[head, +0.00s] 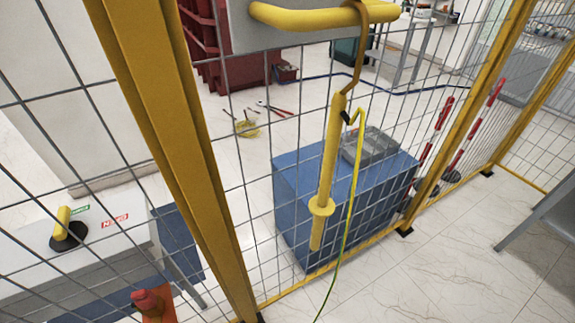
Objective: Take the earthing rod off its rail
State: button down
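The earthing rod (329,160) is a yellow stick with a round collar near its lower end. It hangs nearly upright, slightly tilted, by a brown metal hook (362,50) looped over the yellow rail (310,18) at the top of the head view. A green-yellow cable (350,200) is attached near the rod's top and runs down past the bottom edge. The rod hangs in front of the wire mesh fence. My gripper is not in view.
Yellow fence posts (185,150) flank the rod, with mesh between them. A blue cabinet (300,210) with a grey tray (370,146) stands behind it. At lower left are a white box with a yellow-handled switch (66,230) and a red-orange object (150,303). Tiled floor shows at lower right.

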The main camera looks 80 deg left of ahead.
aim_at(321, 206)
jog(key=u, duration=2.05)
jog(key=k, duration=0.55)
jog(key=u, duration=1.1)
jog(key=i, duration=0.5)
